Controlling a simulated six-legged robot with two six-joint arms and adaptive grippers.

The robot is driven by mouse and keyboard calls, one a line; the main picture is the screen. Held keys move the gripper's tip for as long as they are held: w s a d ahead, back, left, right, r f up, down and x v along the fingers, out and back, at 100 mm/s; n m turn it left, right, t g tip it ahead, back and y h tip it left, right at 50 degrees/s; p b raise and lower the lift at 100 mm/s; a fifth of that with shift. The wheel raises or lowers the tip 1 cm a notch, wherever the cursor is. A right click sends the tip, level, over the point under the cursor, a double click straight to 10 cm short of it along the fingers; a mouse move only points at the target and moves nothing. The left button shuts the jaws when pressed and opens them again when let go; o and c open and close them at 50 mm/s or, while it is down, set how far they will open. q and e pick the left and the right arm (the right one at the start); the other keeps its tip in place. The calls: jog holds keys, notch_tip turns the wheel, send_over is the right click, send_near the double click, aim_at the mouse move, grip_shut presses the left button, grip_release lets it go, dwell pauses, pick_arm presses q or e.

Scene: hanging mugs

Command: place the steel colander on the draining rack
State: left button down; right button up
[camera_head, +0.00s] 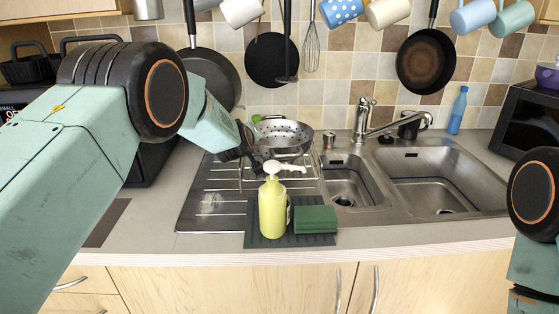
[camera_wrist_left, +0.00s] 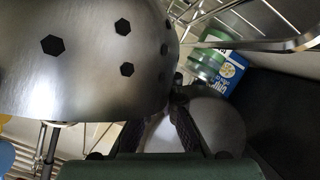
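The steel colander (camera_head: 282,138), a grey bowl with dark holes, sits level at the wire draining rack (camera_head: 300,181) on the left side of the sink. Whether it rests on the wires is unclear. My left gripper (camera_head: 250,152) is at its left side, close to the rim. In the left wrist view the colander (camera_wrist_left: 75,60) fills the upper left, and the dark fingers (camera_wrist_left: 172,100) reach up beside its edge. Their tips are in shadow, so contact or grip is unclear. My right arm shows at the right edge; its gripper is out of view.
A yellow soap bottle (camera_head: 272,208) and green sponge (camera_head: 315,219) stand on a dark mat in front of the rack. The tap (camera_head: 362,122) and two basins are to the right. Pans (camera_head: 271,60) and mugs hang above. The front left counter is mostly clear.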

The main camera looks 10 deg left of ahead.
pick_arm(q)
jog(key=shift+r, duration=0.2)
jog(key=c, duration=2)
grip_release()
jog(key=shift+f, duration=0.35)
jog(key=shift+c, duration=0.2)
jog(key=o, duration=0.4)
jog(key=shift+o, duration=1.3)
jog(key=shift+f, duration=0.15)
jog(key=shift+o, duration=1.3)
jog(key=shift+s, duration=0.1)
jog(key=v, duration=1.2)
jog(key=shift+s, duration=0.1)
